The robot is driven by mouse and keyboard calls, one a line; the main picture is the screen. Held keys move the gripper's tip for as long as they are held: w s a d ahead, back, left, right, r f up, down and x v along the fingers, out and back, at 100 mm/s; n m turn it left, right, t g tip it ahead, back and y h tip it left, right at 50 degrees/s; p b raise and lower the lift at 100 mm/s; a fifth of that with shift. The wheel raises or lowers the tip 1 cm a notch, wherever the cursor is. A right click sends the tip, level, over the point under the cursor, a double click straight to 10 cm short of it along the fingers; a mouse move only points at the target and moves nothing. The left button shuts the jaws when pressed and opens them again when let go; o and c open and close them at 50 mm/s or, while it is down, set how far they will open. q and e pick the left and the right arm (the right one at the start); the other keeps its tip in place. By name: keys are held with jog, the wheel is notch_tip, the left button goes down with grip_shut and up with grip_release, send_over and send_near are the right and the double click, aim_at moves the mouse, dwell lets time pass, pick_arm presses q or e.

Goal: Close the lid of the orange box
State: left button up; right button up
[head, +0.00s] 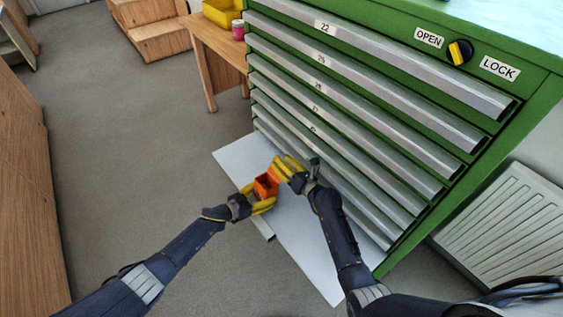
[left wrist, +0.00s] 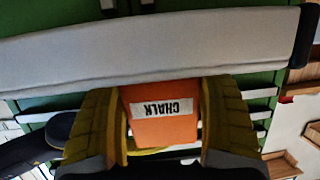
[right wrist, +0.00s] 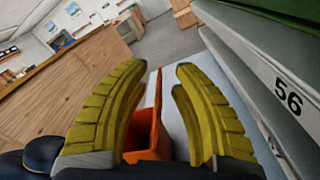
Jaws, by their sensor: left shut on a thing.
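The small orange box (head: 266,186) is held off the floor by my left gripper (head: 256,196). In the left wrist view my left gripper (left wrist: 160,115) has its yellow fingers on both sides of the box (left wrist: 165,130), whose face reads CHALK. My right gripper (head: 283,167) is just beyond the box, close to it. In the right wrist view my right gripper (right wrist: 160,68) is open, and the orange box (right wrist: 140,135) shows its hollow inside between the fingers. A thin orange panel, seemingly the lid (right wrist: 153,88), stands raised there. Whether a finger touches it, I cannot tell.
A green cabinet with several grey-fronted drawers (head: 340,110) stands close behind and to the right of my grippers. A pale board (head: 300,235) lies below them. A wooden table (head: 212,50) with a yellow bin (head: 222,12) is at the back. Open floor (head: 120,150) lies left.

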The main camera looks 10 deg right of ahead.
grip_shut()
dwell(0.4)
jog(key=shift+a, duration=0.1)
jog(key=n, duration=0.1)
jog(key=s+a+n, duration=0.1)
jog(key=shift+a+r+n, duration=0.1)
jog(key=shift+r+n, duration=0.3)
jog(key=n, duration=0.1)
jog(key=a+n, duration=0.1)
jog(key=shift+s+a+r+n, duration=0.2)
jog(key=shift+s+r+n, duration=0.05)
jog(key=shift+s+n, duration=0.15)
jog(key=shift+s+a+f+n, duration=0.2)
jog(key=shift+s+a+n, duration=0.4)
jog(key=shift+n, duration=0.75)
jog(key=shift+s+a+f+n, duration=0.25)
jog(key=shift+a+n, duration=0.55)
jog(key=shift+n, duration=0.6)
jog(key=shift+s+a+f+n, duration=0.15)
jog(key=shift+s+a+n, duration=0.45)
jog(key=shift+n, duration=0.75)
jog(key=shift+w+a, duration=0.15)
